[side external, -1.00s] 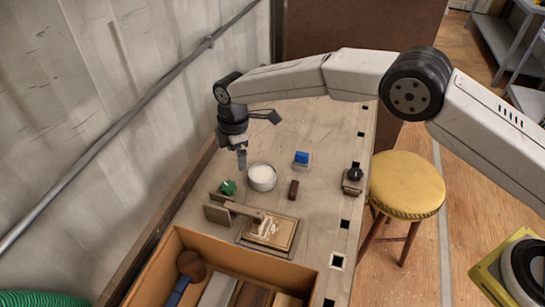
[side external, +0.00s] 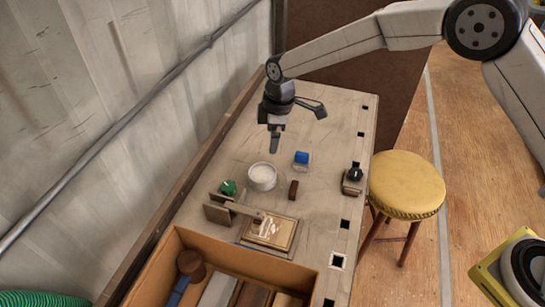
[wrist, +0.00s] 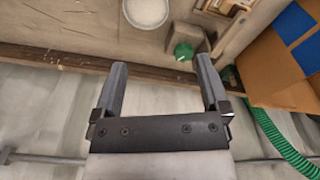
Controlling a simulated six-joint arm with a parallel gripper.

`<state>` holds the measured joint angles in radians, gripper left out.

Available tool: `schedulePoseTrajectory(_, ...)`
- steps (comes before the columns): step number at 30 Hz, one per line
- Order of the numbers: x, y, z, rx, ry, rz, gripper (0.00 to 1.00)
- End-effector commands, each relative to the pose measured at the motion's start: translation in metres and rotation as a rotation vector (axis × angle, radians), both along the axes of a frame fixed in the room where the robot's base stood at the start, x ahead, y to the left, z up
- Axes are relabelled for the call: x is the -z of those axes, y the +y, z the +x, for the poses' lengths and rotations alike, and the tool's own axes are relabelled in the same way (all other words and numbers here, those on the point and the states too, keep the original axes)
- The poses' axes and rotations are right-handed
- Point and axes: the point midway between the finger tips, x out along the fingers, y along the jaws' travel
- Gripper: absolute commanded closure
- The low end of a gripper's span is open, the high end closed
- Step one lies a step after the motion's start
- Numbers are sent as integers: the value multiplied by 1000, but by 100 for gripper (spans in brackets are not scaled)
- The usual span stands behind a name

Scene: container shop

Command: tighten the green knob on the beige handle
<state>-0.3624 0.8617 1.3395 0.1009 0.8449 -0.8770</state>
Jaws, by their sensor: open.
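The green knob (side external: 228,187) sits on the workbench, against an upright beige-brown piece at the end of the beige handle (side external: 243,209). Whether the knob is fully seated cannot be told. In the wrist view the green knob (wrist: 184,51) shows beyond and between my fingers, nearer the right one. My gripper (side external: 274,146) is above the bench, beyond and to the right of the knob, pointing down. In the wrist view my gripper (wrist: 160,68) has its fingers wide apart, with nothing between them.
A white round dish (side external: 262,177) stands right of the knob. A blue-topped block (side external: 301,159), a small brown block (side external: 293,190) and a black-knobbed block (side external: 354,177) lie farther right. A cardboard box (side external: 182,244) with tools is in front. The far bench is clear.

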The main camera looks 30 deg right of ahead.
Motion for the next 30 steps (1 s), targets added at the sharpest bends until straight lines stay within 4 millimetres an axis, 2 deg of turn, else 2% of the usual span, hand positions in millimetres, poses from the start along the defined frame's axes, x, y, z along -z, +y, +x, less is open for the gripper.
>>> schedulePoseTrajectory(17, -17, -54, -30, 244, -14, 45, 5)
schedulePoseTrajectory(30, -26, -92, -62, 432, -27, 76, 5)
